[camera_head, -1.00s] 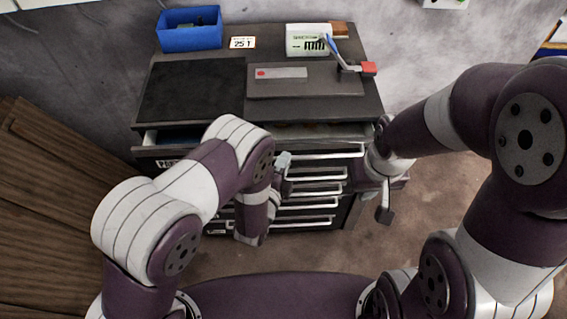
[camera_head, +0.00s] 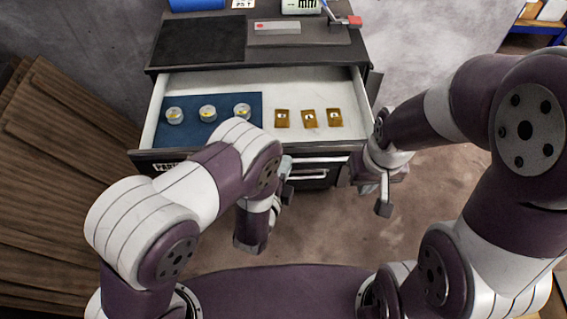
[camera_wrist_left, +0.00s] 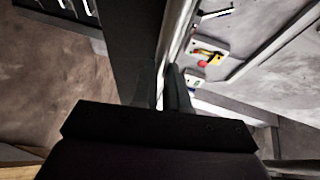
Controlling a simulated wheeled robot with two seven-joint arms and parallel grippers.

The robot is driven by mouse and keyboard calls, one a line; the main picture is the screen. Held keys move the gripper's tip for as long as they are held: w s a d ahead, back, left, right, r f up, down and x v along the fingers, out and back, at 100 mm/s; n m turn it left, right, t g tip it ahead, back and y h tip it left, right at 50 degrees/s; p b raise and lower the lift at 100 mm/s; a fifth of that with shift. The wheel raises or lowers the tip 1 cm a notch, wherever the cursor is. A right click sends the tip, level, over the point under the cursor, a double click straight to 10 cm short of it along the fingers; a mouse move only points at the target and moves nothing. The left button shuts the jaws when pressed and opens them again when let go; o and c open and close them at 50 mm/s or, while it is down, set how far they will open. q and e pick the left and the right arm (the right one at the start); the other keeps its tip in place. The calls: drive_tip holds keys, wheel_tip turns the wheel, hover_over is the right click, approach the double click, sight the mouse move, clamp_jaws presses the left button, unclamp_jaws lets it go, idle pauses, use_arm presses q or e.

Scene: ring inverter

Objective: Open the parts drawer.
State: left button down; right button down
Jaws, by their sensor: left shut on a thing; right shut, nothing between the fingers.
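The parts drawer (camera_head: 215,82) is the top drawer of a dark cabinet and stands pulled out, its interior showing in the head view. Inside are a blue mat (camera_head: 190,136) with three round pale-and-yellow pieces, and three brass square pieces (camera_head: 308,118) to the right. My left gripper (camera_head: 286,168) is at the drawer's front, shut on its handle (camera_head: 325,149); the arm hides part of the front. In the left wrist view its fingers (camera_wrist_left: 170,88) close around a pale metal bar. My right gripper (camera_head: 384,206) is shut and empty, right of the drawer.
The cabinet top (camera_head: 197,42) holds a blue bin (camera_head: 197,4), a grey plate with a red-ended lever, and a white device at the back. Another drawer handle (camera_head: 310,175) shows below.

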use_arm(q)
drive_tip(key=shift+s, duration=0.8)
use_arm(e)
drive_tip(key=shift+s, duration=0.5)
use_arm(q)
drive_tip(key=c, duration=1.1)
unclamp_jaws()
drive_tip(key=shift+c, duration=0.2)
drive_tip(key=shift+w, duration=0.1)
